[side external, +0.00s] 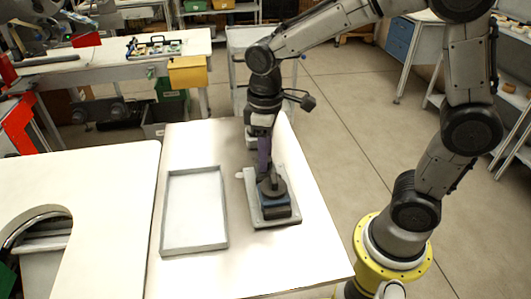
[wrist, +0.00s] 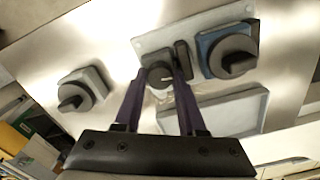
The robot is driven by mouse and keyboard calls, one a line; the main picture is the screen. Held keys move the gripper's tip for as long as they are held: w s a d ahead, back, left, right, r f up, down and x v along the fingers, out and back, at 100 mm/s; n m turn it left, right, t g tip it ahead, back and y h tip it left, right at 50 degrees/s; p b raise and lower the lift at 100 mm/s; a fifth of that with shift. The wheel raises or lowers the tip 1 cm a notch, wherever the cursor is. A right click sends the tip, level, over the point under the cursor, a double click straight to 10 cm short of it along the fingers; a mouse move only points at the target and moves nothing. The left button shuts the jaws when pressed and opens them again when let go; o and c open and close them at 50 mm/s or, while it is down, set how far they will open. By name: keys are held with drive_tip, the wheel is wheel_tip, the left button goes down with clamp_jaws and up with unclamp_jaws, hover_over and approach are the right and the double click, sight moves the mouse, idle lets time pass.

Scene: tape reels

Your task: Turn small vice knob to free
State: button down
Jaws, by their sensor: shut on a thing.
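A small dark knob (wrist: 158,75) sits between my fingertips in the wrist view, on a pale plate (wrist: 148,44). My gripper (wrist: 161,80) has two purple fingers, one on each side of this knob, and is shut on it. Beside it on the right is a blue block with a larger dark knob (wrist: 232,57). In the side view my gripper (side external: 265,170) reaches down over the grey plate (side external: 252,207), close to the blue block (side external: 276,206) and a dark round knob (side external: 272,187). My fingers partly hide the small knob, and its exact turn angle is hard to tell.
An empty grey tray (side external: 165,215) lies left of the plate and also shows in the wrist view (wrist: 215,122). Another grey unit with a dark knob (wrist: 74,93) is at the left of the wrist view. The white table (side external: 300,262) is clear towards the front.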

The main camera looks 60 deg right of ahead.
drive_tip(key=shift+r+n, duration=0.1)
drive_tip(key=shift+n, duration=0.5)
drive_tip(key=shift+c, duration=2.4)
unclamp_jaws()
wheel_tip(320, 180, up, 14)
